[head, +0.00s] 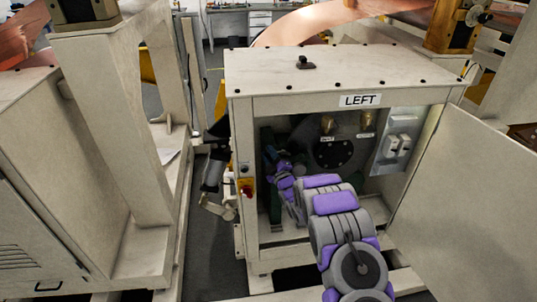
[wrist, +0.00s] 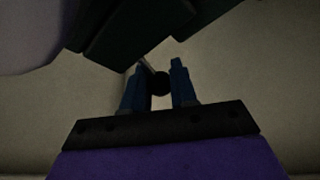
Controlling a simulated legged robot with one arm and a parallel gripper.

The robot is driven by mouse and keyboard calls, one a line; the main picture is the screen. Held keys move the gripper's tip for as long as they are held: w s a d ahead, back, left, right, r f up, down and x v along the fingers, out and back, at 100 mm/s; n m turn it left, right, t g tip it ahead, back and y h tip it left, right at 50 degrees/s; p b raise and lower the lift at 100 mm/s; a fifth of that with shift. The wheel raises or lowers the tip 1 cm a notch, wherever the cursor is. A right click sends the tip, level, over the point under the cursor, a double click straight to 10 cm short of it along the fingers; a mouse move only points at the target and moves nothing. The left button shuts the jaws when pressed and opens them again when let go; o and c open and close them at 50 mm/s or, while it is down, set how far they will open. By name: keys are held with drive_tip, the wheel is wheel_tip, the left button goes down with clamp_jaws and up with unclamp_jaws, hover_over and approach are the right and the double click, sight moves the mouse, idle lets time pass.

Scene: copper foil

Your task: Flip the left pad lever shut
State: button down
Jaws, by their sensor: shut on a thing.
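A cream cabinet labelled LEFT (head: 359,101) stands open in the head view. A thin rod runs from the knob up and to the left, so this looks like the lever's handle. The lever itself cannot be made out in the head view, and whether it is open or shut cannot be told.
The cabinet door (head: 470,205) hangs open on the right. Inside are brass fittings (head: 327,125), a round black plate (head: 333,153) and white switches (head: 398,143). A red button on a yellow box (head: 246,188) sits on the left outer edge. Dark parts overhang the fingers in the wrist view.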

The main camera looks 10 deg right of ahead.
drive_tip(key=shift+f, duration=0.15)
drive_tip(key=c, duration=0.9)
unclamp_jaws()
drive_tip(key=shift+s, duration=0.15)
drive_tip(key=shift+p+v, duration=1)
drive_tip(key=shift+v, duration=7.55)
drive_tip(key=shift+d, duration=0.1)
